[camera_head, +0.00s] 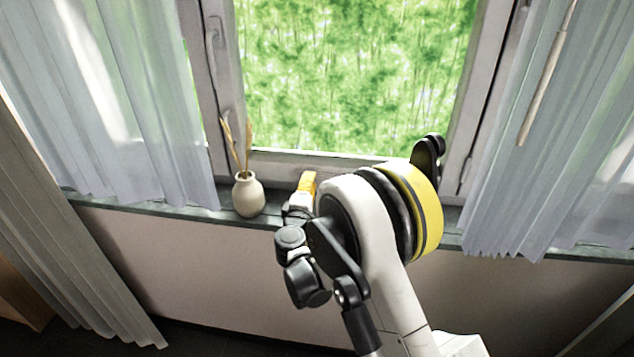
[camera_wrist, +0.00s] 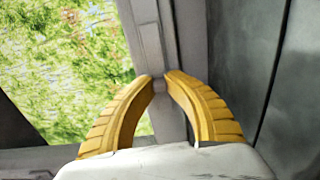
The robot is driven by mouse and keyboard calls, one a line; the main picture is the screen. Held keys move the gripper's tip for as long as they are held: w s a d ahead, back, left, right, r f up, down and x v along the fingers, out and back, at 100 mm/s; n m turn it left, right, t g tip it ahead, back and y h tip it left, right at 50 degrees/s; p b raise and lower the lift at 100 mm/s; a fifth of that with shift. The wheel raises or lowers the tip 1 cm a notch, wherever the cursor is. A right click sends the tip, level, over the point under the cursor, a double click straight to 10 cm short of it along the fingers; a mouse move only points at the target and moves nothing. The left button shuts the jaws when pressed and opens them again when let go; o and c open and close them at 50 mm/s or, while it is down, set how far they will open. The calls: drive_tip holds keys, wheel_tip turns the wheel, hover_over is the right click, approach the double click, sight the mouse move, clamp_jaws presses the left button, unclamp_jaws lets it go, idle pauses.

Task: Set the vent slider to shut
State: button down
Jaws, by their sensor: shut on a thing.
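My gripper (camera_wrist: 159,79) has its two curved yellow fingers closed in the wrist view, with the tips around a small grey piece, which looks like the knob of the vent slider (camera_wrist: 158,87). A raised grey strip (camera_wrist: 147,42) runs along the window frame just beyond the fingertips; it looks like the vent's body. In the head view my gripper (camera_head: 308,178) is at the lower frame of the window, just above the sill. The slider cannot be made out there, and its setting or markings cannot be read in either view.
A cream vase (camera_head: 248,196) with dry stems stands on the dark sill (camera_head: 184,211), left of my gripper. Sheer curtains hang at the left (camera_head: 120,100) and right (camera_head: 570,130). A window handle (camera_head: 212,45) is on the left frame. The sill between vase and gripper is narrow.

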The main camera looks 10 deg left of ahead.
drive_tip(key=shift+a, duration=0.15)
drive_tip(key=c, duration=1.4)
unclamp_jaws()
drive_tip(key=s, duration=1.2)
drive_tip(key=shift+a, duration=0.2)
